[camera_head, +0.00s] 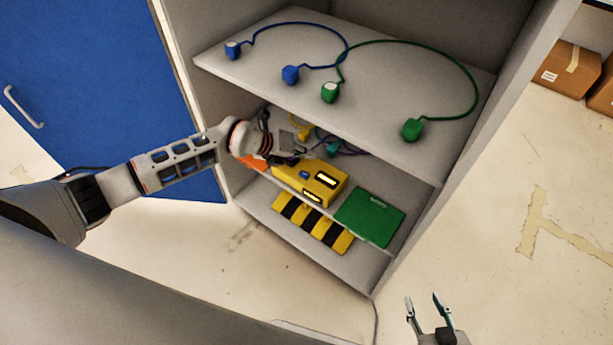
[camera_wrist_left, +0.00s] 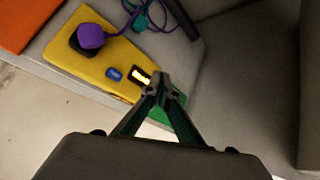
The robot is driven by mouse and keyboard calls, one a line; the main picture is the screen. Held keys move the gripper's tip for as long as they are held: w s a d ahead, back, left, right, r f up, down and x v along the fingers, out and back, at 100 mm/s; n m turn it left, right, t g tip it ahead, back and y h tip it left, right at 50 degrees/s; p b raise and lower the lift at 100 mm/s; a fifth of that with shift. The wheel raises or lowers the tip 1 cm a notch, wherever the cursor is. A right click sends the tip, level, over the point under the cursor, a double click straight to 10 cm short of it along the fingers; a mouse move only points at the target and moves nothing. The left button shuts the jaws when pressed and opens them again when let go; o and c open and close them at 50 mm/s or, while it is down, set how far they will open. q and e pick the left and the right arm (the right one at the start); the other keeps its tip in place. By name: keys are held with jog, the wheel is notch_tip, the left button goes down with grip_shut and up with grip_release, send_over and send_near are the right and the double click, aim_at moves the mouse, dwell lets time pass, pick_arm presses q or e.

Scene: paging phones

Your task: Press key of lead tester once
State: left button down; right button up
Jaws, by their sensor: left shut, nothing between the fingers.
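The lead tester (camera_head: 320,186) is a yellow box on the middle shelf, with a lit display on its top and a lit label on its front. Its blue key (camera_head: 304,174) also shows in the left wrist view (camera_wrist_left: 114,74), beside the lit display (camera_wrist_left: 141,77). A purple plug (camera_wrist_left: 90,37) sits at a black socket on the tester. My left gripper (camera_head: 304,154) is shut and empty, over the tester's back side. In the left wrist view its fingertips (camera_wrist_left: 160,86) appear right of the key and display; contact cannot be told. My right gripper (camera_head: 422,296) is open and empty, outside the cabinet.
The upper shelf (camera_head: 270,85) overhangs the tester and carries blue and green leads (camera_head: 412,130). A green board (camera_head: 370,216) lies right of the tester, and an orange item (camera_wrist_left: 26,22) lies left. A teal plug (camera_wrist_left: 140,22) and purple cable lie behind. A yellow-black striped item (camera_head: 312,222) is below.

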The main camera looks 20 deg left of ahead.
pick_arm(q)
jog(key=shift+w+a+y, duration=0.25)
jog(key=shift+w+a, duration=0.1)
jog(key=shift+a, duration=0.25)
jog(key=shift+w+a+y, duration=0.25)
jog(key=shift+w+a, duration=0.1)
jog(key=shift+a, duration=0.25)
pick_arm(e)
jog(key=shift+s+f, duration=0.1)
jog(key=shift+f, duration=0.1)
pick_arm(q)
jog(key=b, duration=0.5)
send_over(302, 175)
notch_tip(302, 175, down, 7)
jog(key=shift+f, duration=0.2)
jog(key=shift+w+f, duration=0.1)
jog(key=shift+f, duration=0.55)
pick_arm(e)
jog(key=f, duration=0.1)
jog(key=d+f, duration=0.1)
jog(key=f, duration=0.1)
jog(key=shift+f, duration=0.3)
jog(key=shift+r, duration=0.1)
jog(key=shift+f, duration=0.25)
